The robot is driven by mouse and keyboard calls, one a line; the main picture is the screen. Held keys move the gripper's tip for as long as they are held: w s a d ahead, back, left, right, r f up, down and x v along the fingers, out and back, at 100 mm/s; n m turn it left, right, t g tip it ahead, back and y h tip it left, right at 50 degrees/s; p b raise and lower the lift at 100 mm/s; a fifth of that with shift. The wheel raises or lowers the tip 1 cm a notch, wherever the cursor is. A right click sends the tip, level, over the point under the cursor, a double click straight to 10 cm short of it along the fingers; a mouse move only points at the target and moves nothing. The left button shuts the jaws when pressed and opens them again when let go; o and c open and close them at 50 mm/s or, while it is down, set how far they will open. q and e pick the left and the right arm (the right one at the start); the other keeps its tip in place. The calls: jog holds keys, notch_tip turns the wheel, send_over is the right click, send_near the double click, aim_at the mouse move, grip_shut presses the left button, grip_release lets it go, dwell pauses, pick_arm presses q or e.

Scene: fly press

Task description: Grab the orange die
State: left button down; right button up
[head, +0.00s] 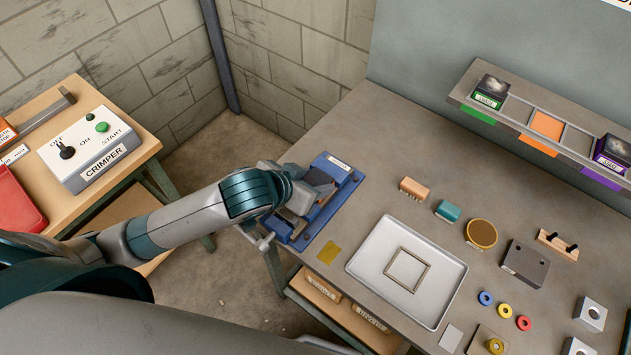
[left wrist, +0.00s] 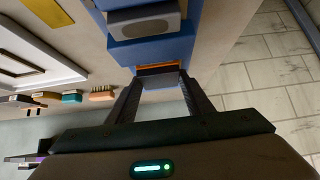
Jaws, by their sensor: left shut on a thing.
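My left gripper (head: 304,190) is at the blue vise-like fixture (head: 325,222) on the near left corner of the grey bench. In the left wrist view, its two fingers (left wrist: 160,88) are shut on a small block with an orange strip, the orange die (left wrist: 163,69). The die sits right against the blue fixture (left wrist: 150,50); I cannot tell whether it is still seated in it. In the head view, my gripper and wrist hide the die. My right gripper is not in view.
A rack (head: 535,142) at the back holds a green-labelled block (head: 491,91) and a purple-labelled one (head: 612,153); its orange place (head: 547,124) between them is empty. A silver tray (head: 368,262) lies right of the fixture. A crimper box (head: 88,150) stands on the left table.

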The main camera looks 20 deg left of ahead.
aim_at(313, 184)
pick_arm(q)
jog(key=shift+w+r, duration=0.1)
jog(key=shift+r, duration=0.1)
jog(key=shift+r, duration=0.5)
notch_tip(313, 184, up, 2)
jog(key=shift+r+b, duration=0.1)
jog(key=shift+b, duration=0.35)
jog(key=shift+s+d+r, duration=0.55)
jog(key=shift+d+r, duration=0.35)
jog(key=s+d+r+p, duration=0.5)
jog(key=d+p, duration=0.2)
jog(key=p, duration=0.1)
jog(key=shift+s+d+r, duration=0.35)
jog(key=shift+d, duration=0.05)
